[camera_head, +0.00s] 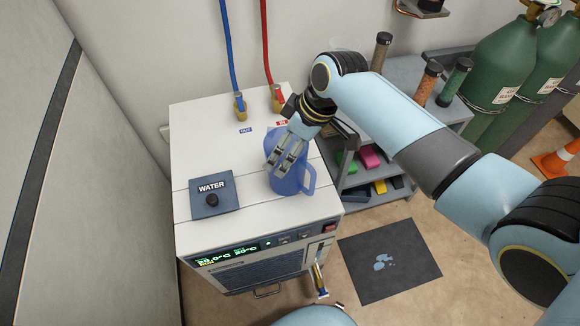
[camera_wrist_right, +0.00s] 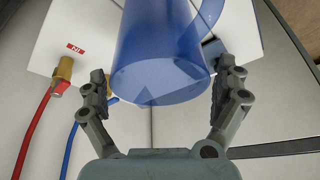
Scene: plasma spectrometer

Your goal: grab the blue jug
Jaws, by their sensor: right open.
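The blue jug (camera_head: 290,178) is translucent and stands upright on top of the white chiller cabinet (camera_head: 205,130), its handle toward the right. My right gripper (camera_head: 283,165) is at the jug in the head view, hiding part of its upper side. In the right wrist view the jug (camera_wrist_right: 160,55) fills the space ahead of and partly between the two spread fingers of the open gripper (camera_wrist_right: 165,95). I cannot tell whether either finger touches it. My left gripper is not in view.
A WATER panel with a black knob (camera_head: 212,196) lies left of the jug. Blue (camera_head: 228,45) and red (camera_head: 265,45) hoses rise from brass fittings behind it. A grey cart (camera_head: 400,75) with bottles stands to the right. A dark mat (camera_head: 388,262) lies on the floor.

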